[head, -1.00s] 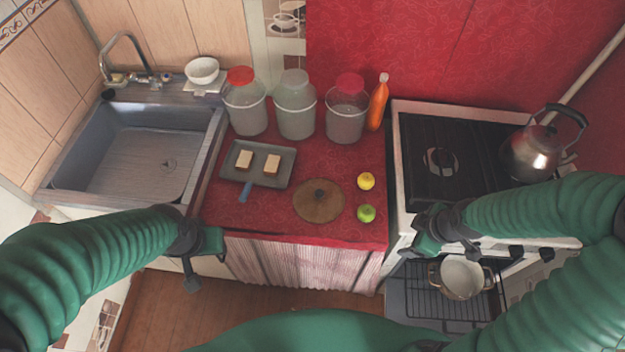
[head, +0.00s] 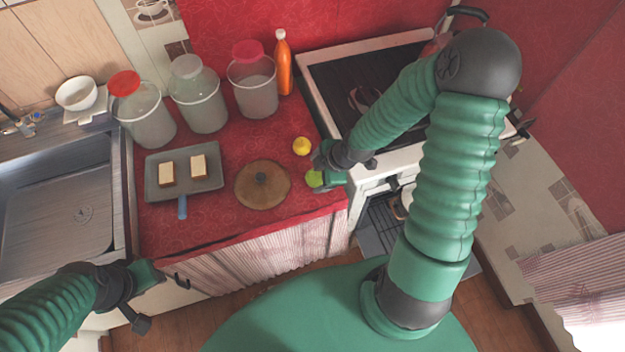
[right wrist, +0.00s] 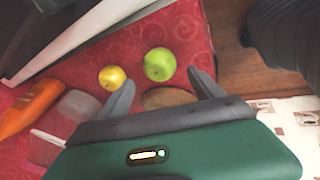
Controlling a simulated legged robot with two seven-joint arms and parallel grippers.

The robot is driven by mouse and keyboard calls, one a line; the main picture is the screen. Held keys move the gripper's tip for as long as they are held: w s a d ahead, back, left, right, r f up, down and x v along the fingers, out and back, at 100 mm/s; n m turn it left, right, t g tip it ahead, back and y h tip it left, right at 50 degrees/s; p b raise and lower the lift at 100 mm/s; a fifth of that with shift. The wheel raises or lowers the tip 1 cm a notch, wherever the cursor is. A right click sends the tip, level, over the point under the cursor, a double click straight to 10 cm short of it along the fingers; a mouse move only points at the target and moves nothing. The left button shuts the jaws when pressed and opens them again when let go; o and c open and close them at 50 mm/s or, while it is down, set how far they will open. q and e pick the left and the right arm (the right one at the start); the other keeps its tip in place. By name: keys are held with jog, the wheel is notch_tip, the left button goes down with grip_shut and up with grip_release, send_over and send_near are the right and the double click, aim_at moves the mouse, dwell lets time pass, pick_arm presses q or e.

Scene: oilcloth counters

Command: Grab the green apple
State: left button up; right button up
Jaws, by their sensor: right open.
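The green apple (head: 314,178) sits on the red counter near its front right edge, partly covered by my right gripper (head: 322,170) in the head view. In the right wrist view the green apple (right wrist: 160,64) lies just beyond the fingertips of my right gripper (right wrist: 166,84), between their lines. That gripper is open and empty. A yellow fruit (head: 302,146) rests behind the apple, and it also shows in the right wrist view (right wrist: 112,78). My left gripper (head: 150,274) is in front of the counter by the sink, away from the apple; its jaws are unclear.
A round wooden lid (head: 262,188) lies left of the apple. A tray (head: 210,184) holds two pale blocks. Several jars and an orange bottle (head: 284,66) stand at the back. The stove (head: 335,125) edges the counter on the right.

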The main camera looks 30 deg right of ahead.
aim_at(317, 176)
jog(key=x, duration=0.3)
jog(key=shift+s+d+f, duration=0.2)
jog(key=shift+d+f, duration=0.05)
jog(key=shift+f, duration=0.2)
jog(key=shift+d, duration=0.3)
jog(key=shift+w+a, duration=0.1)
jog(key=shift+a, duration=0.15)
jog(key=c, duration=1.2)
jog(key=shift+d, duration=0.1)
jog(key=c, duration=0.3)
